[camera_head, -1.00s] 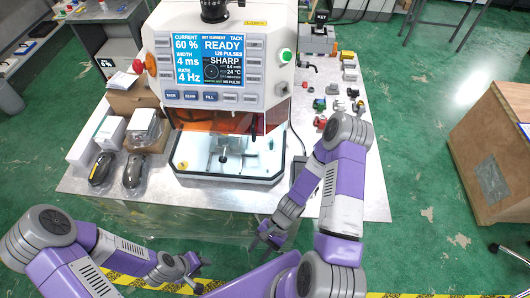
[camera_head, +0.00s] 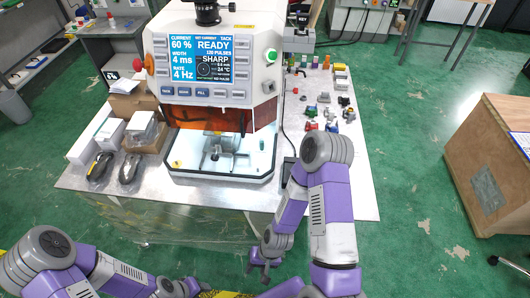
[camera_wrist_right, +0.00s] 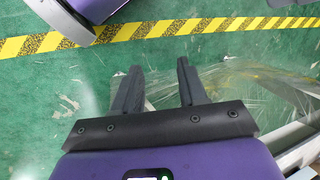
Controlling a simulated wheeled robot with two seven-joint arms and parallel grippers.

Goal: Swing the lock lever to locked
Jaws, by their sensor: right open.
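The machine (camera_head: 215,100) stands on a metal table, with a lit screen (camera_head: 203,66) reading READY and an orange window over a bright work chamber (camera_head: 215,157). I cannot clearly make out a lock lever in either view. My right gripper (camera_head: 262,270) is in front of the table's front edge, below the machine, touching nothing that I can see. In the right wrist view its two dark fingers (camera_wrist_right: 158,80) are apart with nothing between them, over the green floor. My left gripper (camera_head: 197,288) is at the bottom edge, partly cut off; its jaws are unclear.
Boxes (camera_head: 97,141) and two dark wrapped items (camera_head: 129,168) lie left of the machine. Several small parts (camera_head: 325,112) lie on the table's right side. A wooden cabinet (camera_head: 490,165) stands at right. A yellow-black floor stripe (camera_wrist_right: 180,27) crosses the wrist view.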

